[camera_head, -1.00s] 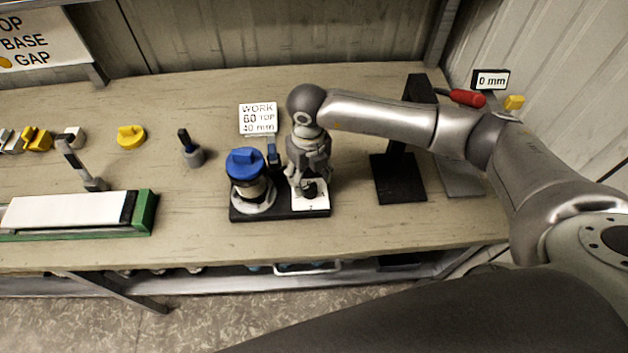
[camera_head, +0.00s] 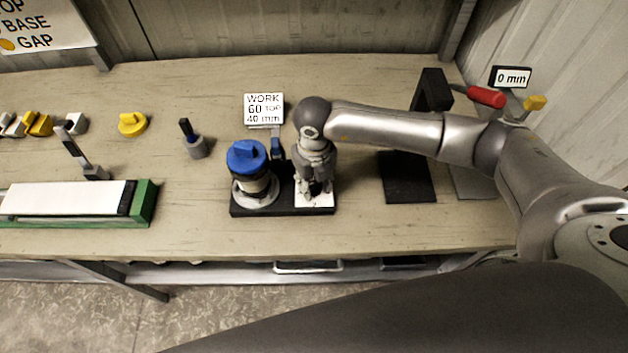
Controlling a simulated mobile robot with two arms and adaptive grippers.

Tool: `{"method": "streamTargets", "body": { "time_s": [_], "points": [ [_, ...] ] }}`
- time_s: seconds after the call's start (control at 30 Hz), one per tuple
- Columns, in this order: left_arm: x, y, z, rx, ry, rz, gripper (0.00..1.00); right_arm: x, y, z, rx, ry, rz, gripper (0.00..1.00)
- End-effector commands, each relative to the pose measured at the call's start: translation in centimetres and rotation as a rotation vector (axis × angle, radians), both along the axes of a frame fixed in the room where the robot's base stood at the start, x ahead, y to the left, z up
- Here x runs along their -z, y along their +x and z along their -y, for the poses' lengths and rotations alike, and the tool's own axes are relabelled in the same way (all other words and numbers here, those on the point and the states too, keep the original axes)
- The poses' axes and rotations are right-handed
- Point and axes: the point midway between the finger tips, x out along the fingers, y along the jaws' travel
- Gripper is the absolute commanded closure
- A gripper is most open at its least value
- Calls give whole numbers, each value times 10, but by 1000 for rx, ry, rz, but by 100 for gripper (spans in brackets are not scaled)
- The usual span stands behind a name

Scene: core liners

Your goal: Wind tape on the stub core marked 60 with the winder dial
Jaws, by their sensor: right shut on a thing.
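A winder unit with a black base (camera_head: 285,211) stands on the bench. On its left side is a core piece with a blue knobbed cap (camera_head: 246,155) on top and a pale round flange (camera_head: 257,198) below; no mark on it is readable. On its right side is a white dial plate (camera_head: 316,201). My right gripper (camera_head: 314,187) points down over this plate and is shut on the dark dial knob, which its fingers mostly hide. A sign (camera_head: 264,108) behind reads WORK 60 TOP 40 mm. My left gripper is out of view.
A black stand (camera_head: 407,180) and a gauge with a red handle (camera_head: 486,97) and a 0 mm display (camera_head: 511,77) are at right.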

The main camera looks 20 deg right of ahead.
Motion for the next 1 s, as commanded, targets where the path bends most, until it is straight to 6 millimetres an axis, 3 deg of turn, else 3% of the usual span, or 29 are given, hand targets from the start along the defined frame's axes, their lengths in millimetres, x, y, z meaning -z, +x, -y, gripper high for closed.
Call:
{"method": "streamTargets", "body": {
  "time_s": [0.17,0.63,1.0],
  "points": [
    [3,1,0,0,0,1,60,1,1,0,26,1,2,90],
    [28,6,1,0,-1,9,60,1,1,0,416,2,3,90],
    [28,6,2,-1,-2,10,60,-1,1,0,456,1,4,90]
  ]
}}
